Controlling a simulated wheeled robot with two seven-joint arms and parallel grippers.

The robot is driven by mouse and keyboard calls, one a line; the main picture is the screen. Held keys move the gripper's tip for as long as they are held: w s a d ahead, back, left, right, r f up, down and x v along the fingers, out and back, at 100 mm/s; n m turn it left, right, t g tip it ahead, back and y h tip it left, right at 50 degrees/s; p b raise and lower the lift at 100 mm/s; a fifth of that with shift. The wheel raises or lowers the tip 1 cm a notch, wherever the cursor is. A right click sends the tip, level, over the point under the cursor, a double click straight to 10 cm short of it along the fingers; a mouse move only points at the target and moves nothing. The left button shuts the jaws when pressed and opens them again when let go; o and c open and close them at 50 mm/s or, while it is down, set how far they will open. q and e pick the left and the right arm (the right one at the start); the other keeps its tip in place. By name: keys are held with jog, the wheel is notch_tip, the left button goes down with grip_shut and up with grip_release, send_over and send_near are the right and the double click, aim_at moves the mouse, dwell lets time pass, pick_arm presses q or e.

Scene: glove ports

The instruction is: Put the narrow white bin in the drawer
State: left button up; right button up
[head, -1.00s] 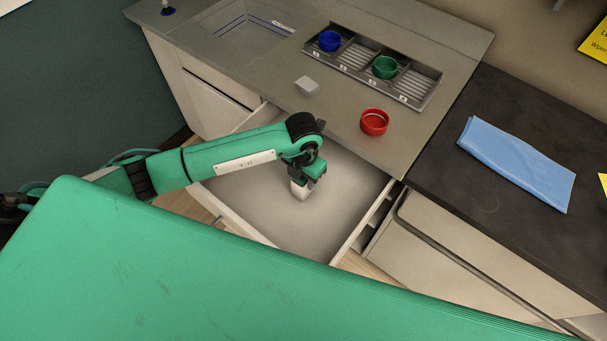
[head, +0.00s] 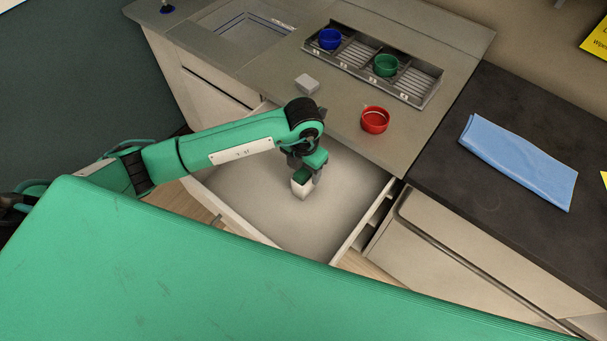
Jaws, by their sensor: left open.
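The narrow white bin (head: 301,189) is upright in the open drawer (head: 264,195), with bare drawer floor around it. It seems to rest on the floor, but its base is hard to judge. My left gripper (head: 305,175) comes down over the bin from above. It is open, with its fingers close around the bin's top; whether they touch it I cannot tell. The gripper hides part of the bin's upper end. My right gripper is out of view.
A small light grey block (head: 306,84) and a red round cup (head: 374,120) stand on the counter behind the drawer. A divided rack (head: 352,58) holds a blue cup (head: 329,39) and a green cup (head: 385,65). A blue cloth (head: 518,163) lies at right.

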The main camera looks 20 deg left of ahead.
pick_arm(q)
notch_tip(320, 180, up, 9)
jog(key=shift+f+b, duration=0.2)
jog(key=shift+b, duration=0.6)
